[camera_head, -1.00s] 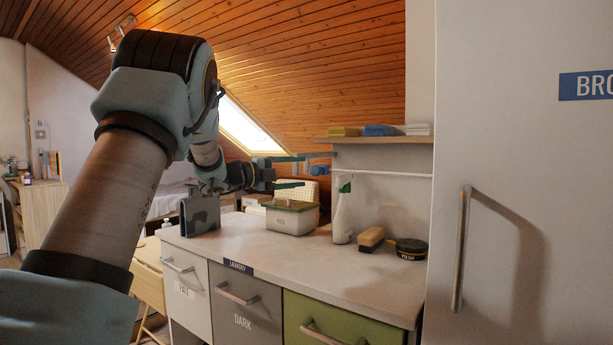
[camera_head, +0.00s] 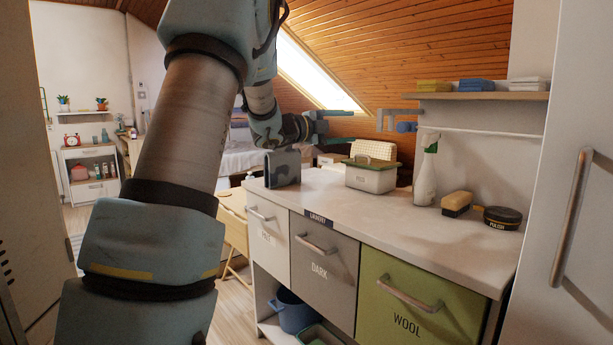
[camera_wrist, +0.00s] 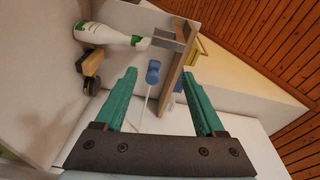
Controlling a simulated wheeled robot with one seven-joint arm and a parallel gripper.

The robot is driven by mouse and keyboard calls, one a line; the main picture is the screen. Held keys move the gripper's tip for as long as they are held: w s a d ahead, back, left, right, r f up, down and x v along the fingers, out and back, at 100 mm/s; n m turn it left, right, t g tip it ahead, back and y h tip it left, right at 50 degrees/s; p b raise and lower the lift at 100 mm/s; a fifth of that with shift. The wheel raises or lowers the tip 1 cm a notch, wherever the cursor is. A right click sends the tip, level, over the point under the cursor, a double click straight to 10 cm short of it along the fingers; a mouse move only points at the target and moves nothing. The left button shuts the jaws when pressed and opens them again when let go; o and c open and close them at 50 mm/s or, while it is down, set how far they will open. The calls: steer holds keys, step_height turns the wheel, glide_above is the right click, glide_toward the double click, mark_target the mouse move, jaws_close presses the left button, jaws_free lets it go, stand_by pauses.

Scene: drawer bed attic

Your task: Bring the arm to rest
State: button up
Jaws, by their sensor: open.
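My arm rises from the lower left of the head view and bends over toward the laundry counter (camera_head: 400,212). My gripper (camera_head: 345,126) is at its end, held in the air above the back of the counter. In the wrist view my gripper (camera_wrist: 165,92) shows two green fingers spread wide, with nothing held between them. Beyond the fingers are a blue roll-like object (camera_wrist: 153,72) and the edge of the wall shelf (camera_wrist: 180,65).
On the counter stand a grey box (camera_head: 283,168), a lidded tub (camera_head: 370,178), a spray bottle (camera_head: 426,172), a brush (camera_head: 456,204) and a polish tin (camera_head: 502,218). A wall shelf (camera_head: 480,95) hangs above. A tall white cabinet (camera_head: 575,130) stands close at right.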

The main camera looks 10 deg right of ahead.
steer(key=w+a+f+n+t+y+p, duration=0.1)
steer(key=w+a+n+t+y+p, duration=0.15)
steer(key=a+n+t+y, duration=0.5)
steer(key=s+a+f+n+g+y+p, duration=0.2)
steer(key=s+a+f+n+y, duration=0.1)
steer(key=a+f+n, duration=0.3)
steer(key=s+a+f+n+g+y+p, duration=0.1)
steer(key=s+a+f+n+g+y, duration=0.2)
steer(key=a+n, duration=0.4)
steer(key=s+a+f+n+g+y+p, duration=0.1)
steer(key=s+a+f+n+g, duration=0.1)
steer(key=s, duration=0.6)
steer(key=s+a+f+n+g+y+p, duration=0.1)
steer(key=s+a+f+n+g, duration=0.1)
steer(key=s, duration=0.7)
steer(key=s+a+f+n+g+y+p, duration=0.1)
steer(key=s+a+f+n+g, duration=0.2)
steer(key=s, duration=0.5)
steer(key=shift+s+f+n+g, duration=0.2)
steer(key=shift+f+n+g, duration=0.25)
steer(key=shift+f, duration=0.25)
